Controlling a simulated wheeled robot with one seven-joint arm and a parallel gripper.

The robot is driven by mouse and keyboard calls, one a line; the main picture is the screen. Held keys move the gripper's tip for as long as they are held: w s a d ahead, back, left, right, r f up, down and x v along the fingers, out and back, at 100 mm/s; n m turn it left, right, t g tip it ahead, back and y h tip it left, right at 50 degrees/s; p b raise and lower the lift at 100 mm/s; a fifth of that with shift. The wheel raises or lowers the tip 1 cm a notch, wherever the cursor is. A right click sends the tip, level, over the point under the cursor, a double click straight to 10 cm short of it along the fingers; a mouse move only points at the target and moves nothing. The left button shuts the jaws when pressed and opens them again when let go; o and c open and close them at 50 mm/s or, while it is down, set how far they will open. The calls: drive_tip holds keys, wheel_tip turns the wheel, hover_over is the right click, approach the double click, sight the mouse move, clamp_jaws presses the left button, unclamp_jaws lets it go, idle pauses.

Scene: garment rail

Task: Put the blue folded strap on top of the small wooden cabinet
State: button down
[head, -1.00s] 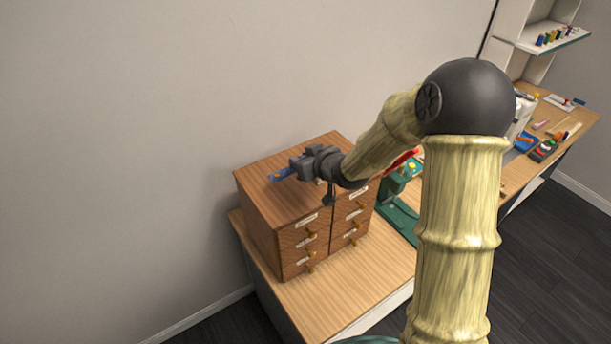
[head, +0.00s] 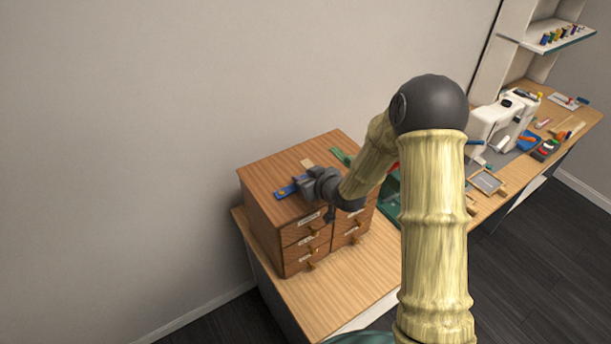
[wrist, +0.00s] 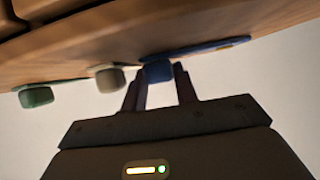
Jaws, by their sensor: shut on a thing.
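The small wooden cabinet (head: 265,175) with labelled drawers stands on a wooden bench against the wall. The blue folded strap (head: 286,191) is at the cabinet's top, its far end pointing left. My gripper (head: 304,186) is shut on the strap's near end, low over the top near the front edge. In the wrist view the strap (wrist: 205,47) runs along the wooden surface (wrist: 100,40), its thick end between my fingers (wrist: 158,88). I cannot tell whether its whole length rests on the wood. My gripper hides part of it in the head view.
A tan strap (head: 308,163) and a green strap (head: 338,154) lie on the cabinet top, right of the blue one. A green stand (head: 391,196) is right of the cabinet. A white sewing machine (head: 500,118) is farther right. The bench front (head: 335,285) is clear.

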drive_tip(key=c, duration=1.4)
unclamp_jaws()
drive_tip(key=shift+f, duration=0.1)
drive_tip(key=shift+o, duration=0.2)
drive_tip(key=shift+r, duration=0.2)
drive_tip(key=b+v, duration=0.2)
drive_tip(key=v, duration=1)
drive_tip(key=shift+b, duration=0.35)
drive_tip(key=shift+d+f, duration=0.1)
